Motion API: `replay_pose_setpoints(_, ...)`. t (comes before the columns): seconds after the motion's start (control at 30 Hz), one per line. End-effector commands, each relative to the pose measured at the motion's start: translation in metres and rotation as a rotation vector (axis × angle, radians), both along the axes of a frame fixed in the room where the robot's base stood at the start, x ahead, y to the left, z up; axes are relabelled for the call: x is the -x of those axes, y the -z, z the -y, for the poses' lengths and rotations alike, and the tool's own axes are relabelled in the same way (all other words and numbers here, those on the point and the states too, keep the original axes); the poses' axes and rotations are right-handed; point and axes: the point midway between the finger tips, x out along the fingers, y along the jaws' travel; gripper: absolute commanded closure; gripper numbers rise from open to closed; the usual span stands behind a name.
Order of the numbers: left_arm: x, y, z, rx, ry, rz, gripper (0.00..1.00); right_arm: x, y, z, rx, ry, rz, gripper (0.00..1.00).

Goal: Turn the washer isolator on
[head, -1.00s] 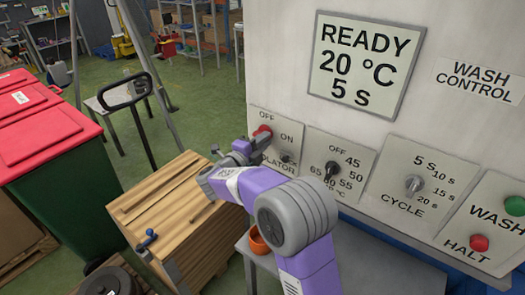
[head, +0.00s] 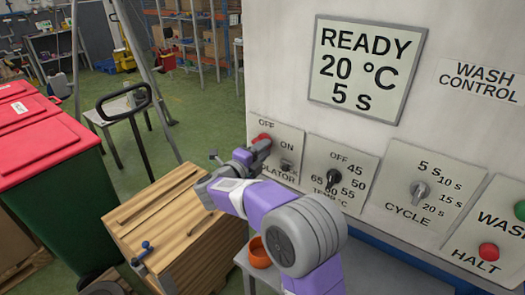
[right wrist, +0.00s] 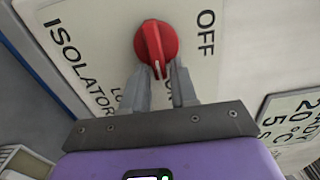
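The red isolator knob (head: 263,138) sits on the isolator plate (head: 291,136) at the left of the wash panel. In the head view the plate reads OFF at the top and ON to the right. My right gripper (head: 258,150) is at the knob. In the right wrist view the knob (right wrist: 155,43) has its white-marked end toward my gripper (right wrist: 159,76), not at the OFF label. One finger is on each side of that end, parted, with small gaps visible; contact is unclear. My left gripper is not in view.
The temperature dial (head: 334,177), cycle dial (head: 420,190) and red halt button (head: 489,252) are to the right. The display (head: 367,67) reads READY, 20 °C, 5 s. A wooden crate (head: 170,225) and an orange pot (head: 259,254) are below my right arm.

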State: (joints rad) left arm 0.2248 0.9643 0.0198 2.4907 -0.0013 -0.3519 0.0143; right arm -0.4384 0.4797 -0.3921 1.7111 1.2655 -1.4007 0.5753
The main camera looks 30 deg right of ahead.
Motion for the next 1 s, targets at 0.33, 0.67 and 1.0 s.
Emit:
replay_pose_setpoints(0.33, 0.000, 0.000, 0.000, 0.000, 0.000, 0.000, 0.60, 0.000, 0.000, -0.001, 0.002, -0.001, -0.001, 0.60)
replay_pose_setpoints(0.67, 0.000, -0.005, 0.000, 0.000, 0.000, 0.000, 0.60, 0.016, -0.001, -0.042, 0.001, -0.005, -0.002, 0.60)
replay_pose_setpoints(1.0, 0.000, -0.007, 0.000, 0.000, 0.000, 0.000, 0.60, 0.029, 0.000, -0.070, 0.002, 0.000, -0.001, 0.60)
